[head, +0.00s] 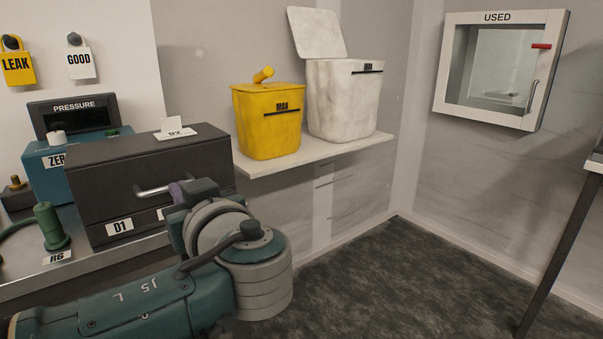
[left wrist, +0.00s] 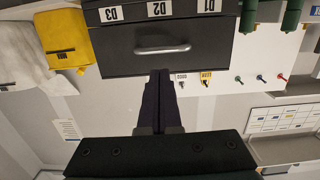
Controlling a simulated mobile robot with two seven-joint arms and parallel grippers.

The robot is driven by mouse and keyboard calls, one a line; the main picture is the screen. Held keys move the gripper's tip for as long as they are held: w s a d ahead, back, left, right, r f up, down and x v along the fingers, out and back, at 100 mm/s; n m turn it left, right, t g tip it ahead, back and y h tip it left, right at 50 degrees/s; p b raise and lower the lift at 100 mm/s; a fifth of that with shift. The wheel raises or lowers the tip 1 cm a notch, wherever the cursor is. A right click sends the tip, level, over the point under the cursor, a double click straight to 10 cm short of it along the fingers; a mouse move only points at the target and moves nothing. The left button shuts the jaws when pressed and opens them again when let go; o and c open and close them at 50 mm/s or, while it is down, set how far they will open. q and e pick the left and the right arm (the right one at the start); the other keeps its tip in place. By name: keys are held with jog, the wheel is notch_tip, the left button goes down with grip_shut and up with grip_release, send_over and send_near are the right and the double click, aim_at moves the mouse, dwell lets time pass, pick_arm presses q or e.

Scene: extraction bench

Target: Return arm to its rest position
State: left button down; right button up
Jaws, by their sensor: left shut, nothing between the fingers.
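My left arm (head: 130,303) reaches in from the lower left in the head view, its wrist in front of the dark drawer unit (head: 92,168). My left gripper (left wrist: 160,76) is shut and empty. In the left wrist view its dark fingers lie together, pointing at the drawer unit (left wrist: 113,62). The metal drawer handle (left wrist: 162,49) lies just beyond the fingertips, with a gap between; it also shows in the head view (head: 153,191). In the head view the wrist mostly hides the gripper. My right gripper is not in view.
A yellow bin (head: 262,138) and a white lidded bin (head: 340,110) stand on a shelf (head: 310,157) right of the drawer unit. A pressure gauge box (head: 52,158) and green fitting (head: 52,228) are left. A USED wall cabinet (head: 455,85) hangs right. The floor (head: 400,275) is clear.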

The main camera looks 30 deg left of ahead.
pick_arm(q)
jog(key=shift+s+d+f+b, duration=0.35)
jog(key=shift+d+f, duration=0.2)
jog(key=shift+d, duration=0.35)
jog(key=shift+s+d+f+b, duration=0.2)
jog(key=shift+s+d+f, duration=0.25)
jog(key=shift+d, duration=0.45)
